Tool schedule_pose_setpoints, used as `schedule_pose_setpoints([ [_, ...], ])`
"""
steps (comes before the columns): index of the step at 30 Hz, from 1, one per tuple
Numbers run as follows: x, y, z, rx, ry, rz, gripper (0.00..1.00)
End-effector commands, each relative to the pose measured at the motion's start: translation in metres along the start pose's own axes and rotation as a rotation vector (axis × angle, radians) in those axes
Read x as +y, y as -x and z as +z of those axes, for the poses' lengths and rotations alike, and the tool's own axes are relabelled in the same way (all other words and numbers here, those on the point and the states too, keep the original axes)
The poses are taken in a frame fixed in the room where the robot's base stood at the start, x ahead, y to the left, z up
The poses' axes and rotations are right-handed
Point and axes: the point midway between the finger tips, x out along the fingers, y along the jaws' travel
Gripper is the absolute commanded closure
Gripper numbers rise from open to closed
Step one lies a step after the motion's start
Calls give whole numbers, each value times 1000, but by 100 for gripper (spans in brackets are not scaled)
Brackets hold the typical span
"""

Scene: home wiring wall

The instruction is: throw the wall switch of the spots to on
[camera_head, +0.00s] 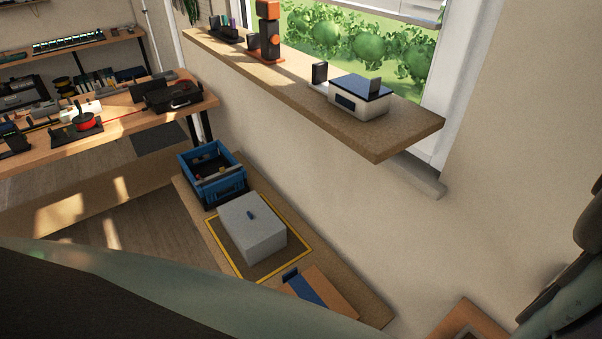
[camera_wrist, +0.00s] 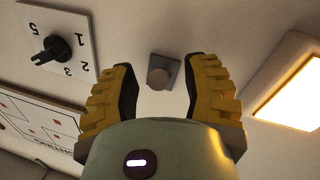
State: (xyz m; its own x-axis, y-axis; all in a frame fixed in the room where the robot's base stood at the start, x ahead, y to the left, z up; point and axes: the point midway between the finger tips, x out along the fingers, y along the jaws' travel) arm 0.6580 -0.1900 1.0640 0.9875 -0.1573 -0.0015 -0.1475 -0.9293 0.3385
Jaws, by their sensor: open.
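My gripper (camera_wrist: 160,64) shows in the wrist view with its two yellow, dark-padded fingers spread apart and nothing held. Beyond the fingertips, in the gap between them, a small grey square plate (camera_wrist: 168,62) with a round brownish knob or button (camera_wrist: 157,78) is on the pale wall. Its distance from the fingertips is hard to judge. It may be the spots' switch, but no label is readable on it. Whether it is on or off cannot be told. In the head view no wall switch can be made out.
In the wrist view, a white dial plate with a black rotary knob (camera_wrist: 55,48) is at left, above a panel with red lines (camera_wrist: 40,120). The head view shows a window shelf (camera_head: 400,123), a blue crate (camera_head: 205,182) and a grey box (camera_head: 250,228).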

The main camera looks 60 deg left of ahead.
Motion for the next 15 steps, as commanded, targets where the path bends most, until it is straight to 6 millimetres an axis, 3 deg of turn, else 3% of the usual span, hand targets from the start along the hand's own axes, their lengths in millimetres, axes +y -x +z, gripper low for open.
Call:
schedule_pose_setpoints([
  [2, -1, 0, 0, 1, 0, -3, 50],
  [15, 0, 0, -1, 2, 0, -1, 96],
])
